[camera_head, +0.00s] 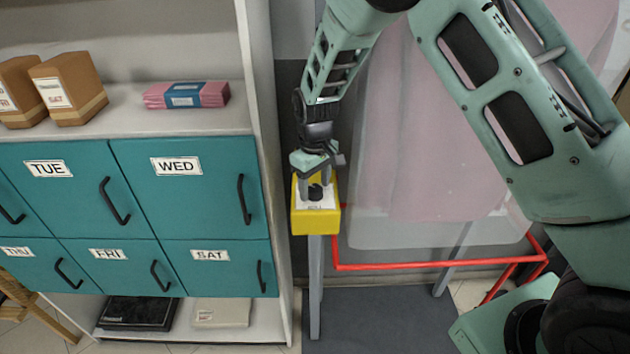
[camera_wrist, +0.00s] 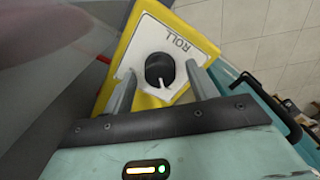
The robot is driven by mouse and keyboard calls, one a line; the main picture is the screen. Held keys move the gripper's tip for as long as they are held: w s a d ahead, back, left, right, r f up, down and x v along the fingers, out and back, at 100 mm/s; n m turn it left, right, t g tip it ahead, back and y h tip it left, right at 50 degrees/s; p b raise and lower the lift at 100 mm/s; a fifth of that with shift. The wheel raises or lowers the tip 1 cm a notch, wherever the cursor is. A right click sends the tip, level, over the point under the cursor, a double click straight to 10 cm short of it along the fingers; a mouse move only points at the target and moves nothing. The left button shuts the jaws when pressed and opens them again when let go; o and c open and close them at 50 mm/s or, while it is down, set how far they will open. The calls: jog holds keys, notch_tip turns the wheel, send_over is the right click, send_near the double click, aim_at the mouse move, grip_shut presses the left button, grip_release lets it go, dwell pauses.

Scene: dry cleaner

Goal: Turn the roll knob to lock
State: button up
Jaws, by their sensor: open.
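The roll knob (camera_wrist: 160,69) is a black round knob with a pale pointer, on a white plate marked ROLL. The plate sits on a yellow box (camera_head: 316,222) on top of a grey post, left of the hanging garment. In the wrist view the pointer is at the knob's lower edge, toward my gripper. My gripper (camera_wrist: 159,88) is open, with one finger on each side of the knob. I cannot tell whether the fingers touch it. In the head view my gripper (camera_head: 316,183) is over the box and partly hides the knob. No lock mark is readable.
A shelf unit with teal drawers (camera_head: 190,190) stands close on the left. A pink garment in clear wrap (camera_head: 420,150) hangs right of the box, with a red rail (camera_head: 430,266) below it. A dark mat (camera_head: 380,320) lies on the floor.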

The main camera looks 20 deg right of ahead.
jog(key=shift+f, duration=0.1)
jog(key=c, duration=1)
jog(key=shift+m, duration=0.3)
jog(key=m, duration=0.3)
jog(key=shift+m+b, duration=0.3)
jog(key=shift+b, duration=0.1)
jog(key=m, duration=0.9)
jog(key=m+p, duration=0.1)
jog(key=m, duration=0.3)
jog(key=shift+m, duration=0.3)
jog(key=shift+w, duration=0.1)
